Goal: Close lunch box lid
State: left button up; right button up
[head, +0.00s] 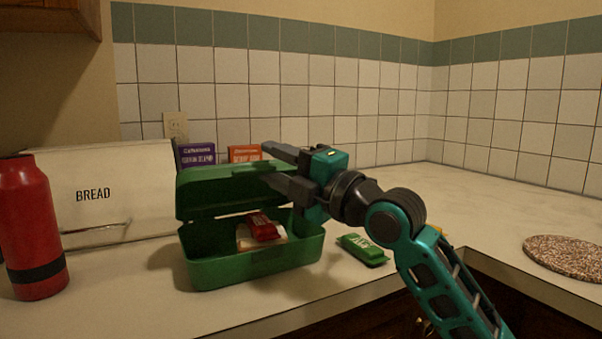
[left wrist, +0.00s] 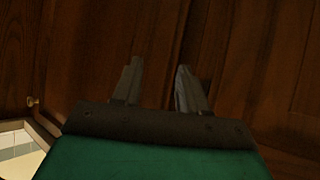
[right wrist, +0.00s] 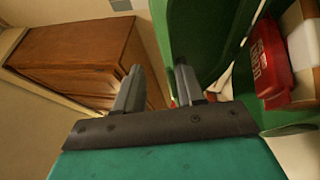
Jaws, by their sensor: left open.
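The green lunch box (head: 255,268) stands on the counter with its lid (head: 222,196) tilted partly down over it, leaving a gap at the front. A red packet (head: 262,227) and a pale item (head: 246,240) sit inside. My right gripper (head: 275,166) is at the lid's right side, fingers apart, with one finger in front of part of the lid. The right wrist view shows the fingers (right wrist: 158,82) beside the green lid (right wrist: 205,30); contact is unclear. My left gripper (left wrist: 156,80) is open and empty in the left wrist view, facing dark wood.
A red bottle (head: 32,230) and a white bread box (head: 110,190) stand at left. Purple (head: 197,155) and orange (head: 244,153) boxes are behind the lunch box. A green packet (head: 362,249) lies to its right. A speckled round mat (head: 570,255) lies at far right.

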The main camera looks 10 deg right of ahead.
jog(key=v, duration=0.5)
jog(key=shift+s+d+f+b, duration=0.65)
jog(key=shift+d+f+b, duration=0.15)
jog(key=shift+f, duration=0.3)
jog(key=shift+s+d+f+b, duration=0.7)
jog(key=shift+d+f, duration=0.2)
jog(key=shift+f, duration=0.15)
jog(key=shift+s+d+f+b, duration=0.6)
jog(key=shift+d+f+b, duration=0.25)
jog(key=shift+f, duration=0.25)
jog(key=shift+s+d+f, duration=0.4)
jog(key=shift+d+f, duration=0.15)
jog(key=shift+f, duration=0.15)
jog(key=shift+s+d+f, duration=0.4)
jog(key=shift+d+f, duration=0.15)
jog(key=shift+f, duration=0.2)
jog(key=shift+s+d+f, duration=0.4)
jog(key=shift+d+f, duration=0.2)
jog(key=shift+f, duration=0.1)
